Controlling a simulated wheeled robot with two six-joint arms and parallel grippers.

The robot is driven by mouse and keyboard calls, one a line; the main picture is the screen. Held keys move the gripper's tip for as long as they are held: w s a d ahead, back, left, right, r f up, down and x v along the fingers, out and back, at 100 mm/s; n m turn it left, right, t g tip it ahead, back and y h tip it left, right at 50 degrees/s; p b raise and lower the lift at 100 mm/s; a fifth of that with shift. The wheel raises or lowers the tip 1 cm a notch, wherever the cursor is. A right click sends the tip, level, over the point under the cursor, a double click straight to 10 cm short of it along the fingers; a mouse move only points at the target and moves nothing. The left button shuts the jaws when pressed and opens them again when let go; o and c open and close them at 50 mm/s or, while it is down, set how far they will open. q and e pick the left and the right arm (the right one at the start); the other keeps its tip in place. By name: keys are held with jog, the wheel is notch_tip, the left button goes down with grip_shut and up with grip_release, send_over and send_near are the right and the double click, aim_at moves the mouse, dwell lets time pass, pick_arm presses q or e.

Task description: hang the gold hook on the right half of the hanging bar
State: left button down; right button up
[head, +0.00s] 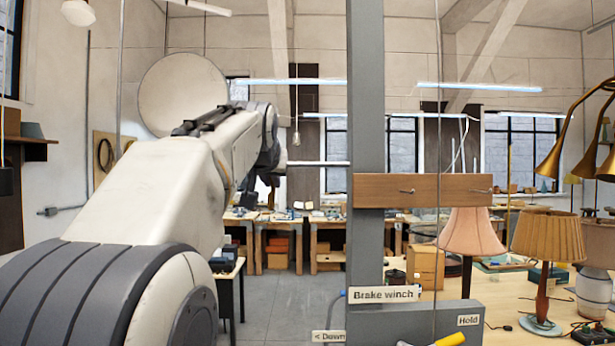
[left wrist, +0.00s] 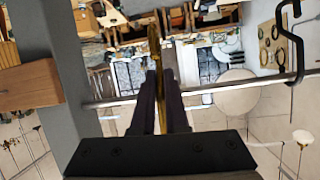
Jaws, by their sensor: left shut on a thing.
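In the left wrist view my left gripper (left wrist: 160,75) is shut on the gold hook (left wrist: 154,42), a thin gold piece standing up between the two dark fingers. The hanging bar (left wrist: 240,85), a thin pale rod, runs across behind the fingers. I cannot tell whether the hook touches it. In the head view a short stretch of the bar (head: 320,163) shows between my left arm and the grey post. My arm hides the gripper and the hook there. My right gripper is not in view.
A black hook (left wrist: 292,45) is at the bar at the right of the left wrist view. The grey post (head: 365,110) carries a wooden board (head: 425,190) with small hooks. Below are the brake winch sign (head: 384,294) and a yellow handle (head: 450,340). Lamps stand on the right table.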

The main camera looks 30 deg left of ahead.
pick_arm(q)
jog(key=p+x, duration=0.1)
jog(key=x, duration=0.8)
jog(key=shift+w+a+p, duration=0.2)
jog(key=shift+a+p, duration=0.1)
dwell(0.5)
jog(key=shift+r, duration=0.1)
jog(key=c, duration=0.8)
grip_release()
jog(key=shift+c, duration=0.2)
